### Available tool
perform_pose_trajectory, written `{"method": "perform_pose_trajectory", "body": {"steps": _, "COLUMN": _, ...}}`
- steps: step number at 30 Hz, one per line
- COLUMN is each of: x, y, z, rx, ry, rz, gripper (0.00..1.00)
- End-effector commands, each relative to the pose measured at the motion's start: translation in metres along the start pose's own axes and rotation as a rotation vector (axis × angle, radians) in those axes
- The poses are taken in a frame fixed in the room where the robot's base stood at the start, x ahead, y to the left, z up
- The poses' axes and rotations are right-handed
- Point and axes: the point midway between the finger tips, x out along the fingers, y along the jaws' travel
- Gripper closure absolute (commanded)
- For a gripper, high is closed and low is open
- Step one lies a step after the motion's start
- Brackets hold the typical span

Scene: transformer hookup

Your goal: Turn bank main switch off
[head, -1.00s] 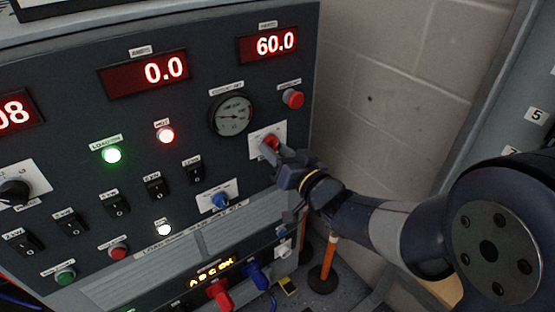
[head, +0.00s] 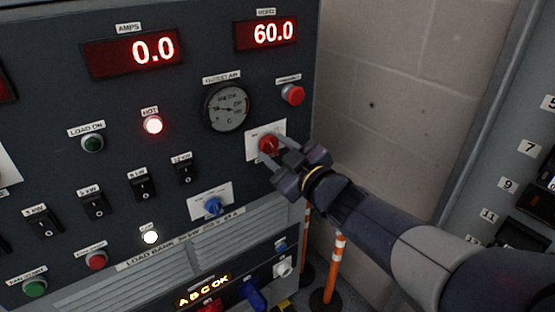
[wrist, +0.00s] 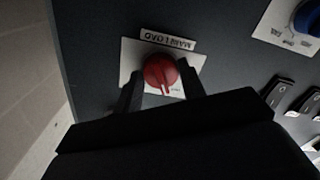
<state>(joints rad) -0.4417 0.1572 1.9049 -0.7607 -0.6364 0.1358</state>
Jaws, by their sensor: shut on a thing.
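The bank main switch is a red rotary knob (head: 268,143) on a white plate at the right side of the dark panel. It also shows in the wrist view (wrist: 161,70), under a label reading MAIN LOAD upside down. A pale pointer line on the knob points down and slightly right in the wrist view. My gripper (head: 272,151) reaches it from the lower right, with its fingers on either side, shut on the knob. The gripper's dark fingers also flank the knob in the wrist view (wrist: 158,88). The LOAD ON lamp (head: 92,143) is dark.
A red button (head: 293,95) and a round gauge (head: 227,107) sit above the knob; a blue knob (head: 213,206) is below left. Black rocker switches (head: 142,187) line the panel. The HOT lamp (head: 152,125) is lit red. An orange post (head: 334,268) stands below my arm.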

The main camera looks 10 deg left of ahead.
Motion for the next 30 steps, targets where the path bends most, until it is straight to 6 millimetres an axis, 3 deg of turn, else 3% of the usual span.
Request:
{"method": "perform_pose_trajectory", "body": {"steps": 12, "x": -0.0001, "y": -0.0002, "z": 0.0014, "rx": -0.234, "ry": -0.001, "rz": -0.001, "gripper": 0.84}}
{"method": "perform_pose_trajectory", "body": {"steps": 30, "x": 0.0, "y": 0.0005, "z": 0.0005, "rx": -0.284, "ry": -0.002, "rz": -0.001, "gripper": 0.84}}
